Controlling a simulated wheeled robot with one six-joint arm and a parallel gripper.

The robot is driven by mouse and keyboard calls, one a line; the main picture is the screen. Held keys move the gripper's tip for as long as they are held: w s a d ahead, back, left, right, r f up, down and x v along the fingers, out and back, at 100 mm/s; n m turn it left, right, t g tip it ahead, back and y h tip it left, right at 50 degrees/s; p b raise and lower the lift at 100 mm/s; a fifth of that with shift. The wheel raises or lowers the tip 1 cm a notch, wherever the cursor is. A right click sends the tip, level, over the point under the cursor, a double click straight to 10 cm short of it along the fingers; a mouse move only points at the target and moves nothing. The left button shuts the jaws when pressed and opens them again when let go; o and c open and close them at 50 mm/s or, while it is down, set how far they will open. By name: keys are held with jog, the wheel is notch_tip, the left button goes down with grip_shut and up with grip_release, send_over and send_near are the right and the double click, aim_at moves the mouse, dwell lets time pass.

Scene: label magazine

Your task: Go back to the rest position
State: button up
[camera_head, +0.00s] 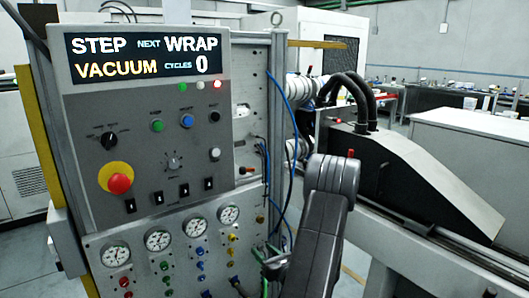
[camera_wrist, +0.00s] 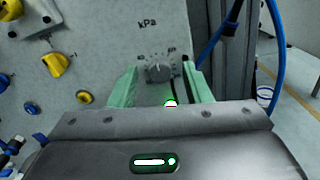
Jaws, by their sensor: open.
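My gripper (camera_wrist: 162,72) shows in the wrist view with its two pale green fingers open and apart. A small grey knob (camera_wrist: 159,69) with a kPa label above it sits on the panel between the fingertips in the picture. I cannot tell whether the fingers touch it.
The display (camera_head: 140,56) reads STEP NEXT WRAP, VACUUM CYCLES 0. A red emergency button (camera_head: 119,184), several gauges (camera_head: 158,239) and small knobs cover the panel. Blue cables (camera_head: 284,100) hang at its right edge. A black sloped machine cover (camera_head: 425,175) stands to the right.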

jog(key=shift+r+m+p, duration=0.1)
jog(key=shift+m+p, duration=0.5)
jog(key=shift+p, duration=0.05)
